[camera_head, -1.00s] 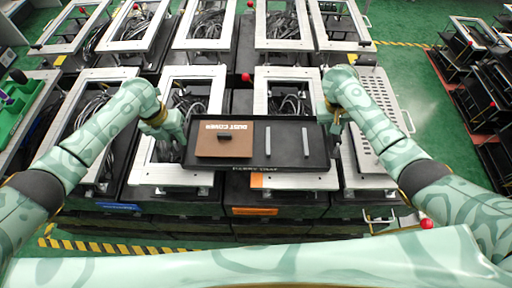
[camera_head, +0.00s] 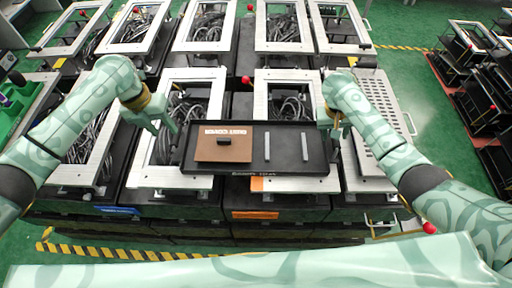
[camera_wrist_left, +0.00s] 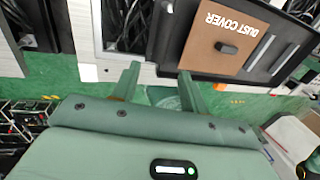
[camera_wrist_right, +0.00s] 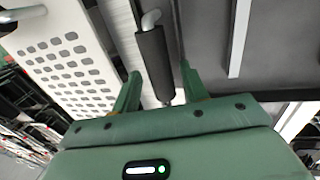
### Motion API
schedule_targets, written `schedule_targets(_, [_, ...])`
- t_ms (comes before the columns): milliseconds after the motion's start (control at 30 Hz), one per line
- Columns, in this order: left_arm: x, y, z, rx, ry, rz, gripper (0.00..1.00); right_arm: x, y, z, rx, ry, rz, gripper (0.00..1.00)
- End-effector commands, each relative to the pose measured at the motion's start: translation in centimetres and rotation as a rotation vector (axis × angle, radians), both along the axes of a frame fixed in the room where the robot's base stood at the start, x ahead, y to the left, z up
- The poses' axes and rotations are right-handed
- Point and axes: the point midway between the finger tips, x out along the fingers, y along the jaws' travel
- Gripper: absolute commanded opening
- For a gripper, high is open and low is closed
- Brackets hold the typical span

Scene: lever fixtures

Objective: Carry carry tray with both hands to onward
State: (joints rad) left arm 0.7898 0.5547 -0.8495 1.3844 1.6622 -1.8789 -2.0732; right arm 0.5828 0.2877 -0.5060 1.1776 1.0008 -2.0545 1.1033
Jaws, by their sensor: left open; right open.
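The carry tray (camera_head: 285,168) is a shallow black tray lying across the silver frames in the middle of the head view. It bears a brown board (camera_head: 225,149) marked DUST COVER and two grey bars. My left gripper (camera_head: 165,127) is open and empty just off the tray's left end; the left wrist view shows the tray (camera_wrist_left: 172,50) beyond its fingers. My right gripper (camera_head: 337,131) is open at the tray's right end. In the right wrist view a black handle (camera_wrist_right: 153,58) stands between its spread fingers.
Silver-framed fixtures (camera_head: 205,36) with cables inside stand behind and around the tray. A perforated white plate (camera_head: 382,115) lies to the right of my right gripper. Red ball-tipped levers (camera_head: 246,79) stick up nearby.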

Motion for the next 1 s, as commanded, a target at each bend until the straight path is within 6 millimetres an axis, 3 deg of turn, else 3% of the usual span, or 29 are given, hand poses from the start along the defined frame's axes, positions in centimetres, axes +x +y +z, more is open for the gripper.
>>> schedule_targets(133, [0.1, 0.6, 2.6, 0.002, -0.002, -0.001, 0.44, 0.0, 0.0, 0.0, 0.000, 0.000, 0.000, 0.44])
schedule_targets(367, [0.1, 0.8, 3.9, 0.001, 0.001, 0.000, 0.44, 0.1, 0.3, 1.0, 0.003, 0.000, 0.001, 0.44])
schedule_targets(733, [0.1, 0.8, 3.9, 0.001, 0.001, 0.001, 0.44, 0.3, 1.9, 8.9, 0.005, -0.004, 0.001, 0.44])
schedule_targets(1000, [0.1, 0.8, 3.8, 0.001, 0.001, 0.000, 0.44, 0.2, 2.3, 11.5, 0.001, 0.002, -0.001, 0.44])
